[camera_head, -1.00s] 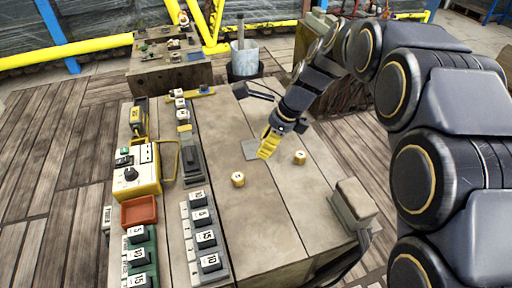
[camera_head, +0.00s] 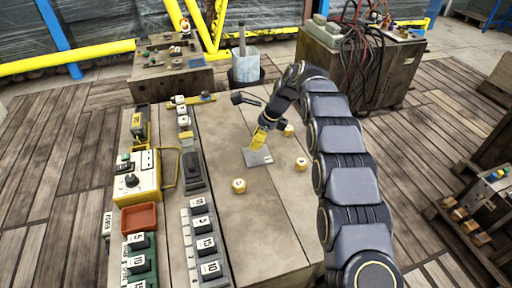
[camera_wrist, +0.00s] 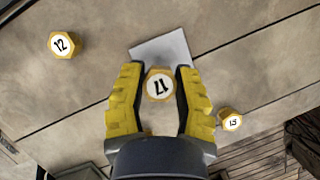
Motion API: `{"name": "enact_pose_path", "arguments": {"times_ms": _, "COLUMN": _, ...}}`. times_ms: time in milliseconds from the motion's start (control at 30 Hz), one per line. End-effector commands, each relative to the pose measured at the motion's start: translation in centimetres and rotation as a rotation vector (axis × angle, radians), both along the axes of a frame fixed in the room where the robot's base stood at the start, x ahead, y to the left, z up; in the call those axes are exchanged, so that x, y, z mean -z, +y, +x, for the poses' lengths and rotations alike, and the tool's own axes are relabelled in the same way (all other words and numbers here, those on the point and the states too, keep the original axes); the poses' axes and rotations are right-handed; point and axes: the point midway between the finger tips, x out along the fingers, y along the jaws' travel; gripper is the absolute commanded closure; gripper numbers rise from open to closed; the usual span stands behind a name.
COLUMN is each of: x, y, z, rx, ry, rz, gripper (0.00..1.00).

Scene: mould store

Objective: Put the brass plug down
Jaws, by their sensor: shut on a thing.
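My gripper (camera_wrist: 160,100) has yellow fingers and is shut on a brass plug (camera_wrist: 159,85), whose white top reads 17. In the wrist view the plug overlaps the edge of the plate (camera_wrist: 165,47). Whether it touches the plate or hangs above it, I cannot tell.
Other brass plugs stand on the bench: one marked 12 (camera_wrist: 62,44), one apparently 15 (camera_wrist: 230,119). The head view shows plugs at left (camera_head: 239,186), right (camera_head: 301,164) and behind (camera_head: 288,130). Switch boxes (camera_head: 140,178) and a red tray (camera_head: 139,217) line the left side.

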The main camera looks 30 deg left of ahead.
Motion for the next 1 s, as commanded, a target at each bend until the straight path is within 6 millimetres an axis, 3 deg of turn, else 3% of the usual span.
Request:
{"name": "enact_pose_path", "arguments": {"times_ms": 333, "x": 1.3, "y": 0.7, "z": 0.8, "rx": -0.002, "ry": 0.001, "rz": 0.000, "gripper": 1.00}}
{"name": "enact_pose_path", "arguments": {"times_ms": 533, "x": 4.2, "y": 0.7, "z": 0.8, "rx": -0.002, "ry": 0.004, "rz": -0.001, "gripper": 1.00}}
{"name": "enact_pose_path", "arguments": {"times_ms": 900, "x": 4.6, "y": 0.7, "z": 0.8, "rx": 0.000, "ry": 0.001, "rz": 0.001, "gripper": 1.00}}
{"name": "enact_pose_path", "arguments": {"times_ms": 933, "x": 4.6, "y": 0.7, "z": 0.8, "rx": 0.000, "ry": 0.001, "rz": 0.000, "gripper": 0.65}}
{"name": "enact_pose_path", "arguments": {"times_ms": 967, "x": 4.6, "y": 0.7, "z": 0.8, "rx": -0.001, "ry": 0.000, "rz": 0.001, "gripper": 0.52}}
{"name": "enact_pose_path", "arguments": {"times_ms": 1000, "x": 4.6, "y": 0.7, "z": 0.8, "rx": -0.001, "ry": 0.000, "rz": 0.000, "gripper": 0.47}}
